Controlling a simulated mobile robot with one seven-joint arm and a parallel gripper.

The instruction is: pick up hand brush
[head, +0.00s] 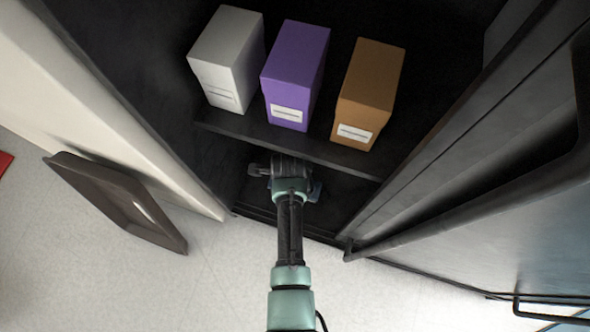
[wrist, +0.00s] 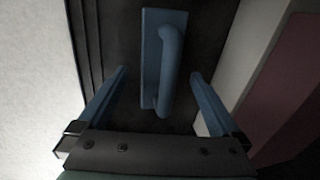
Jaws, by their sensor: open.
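The hand brush (wrist: 151,45) is blue, with a flat block and a raised rounded handle. In the wrist view it lies lengthwise on a dark surface, between the two blue fingers of my open gripper (wrist: 159,74). Dark gaps show on both sides, and neither finger visibly touches it. In the head view my gripper (head: 287,182) is inside the dark cabinet, below the shelf's front edge. There my wrist hides most of what is under it, and I cannot make out the brush for certain.
White (head: 228,60), purple (head: 295,70) and brown (head: 370,90) boxes stand on the cabinet shelf (head: 290,143) above my gripper. A dark door with a bar handle (head: 450,220) bounds the right. A grey-brown tray (head: 110,195) is at left by a pale wall. Light floor is clear in front.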

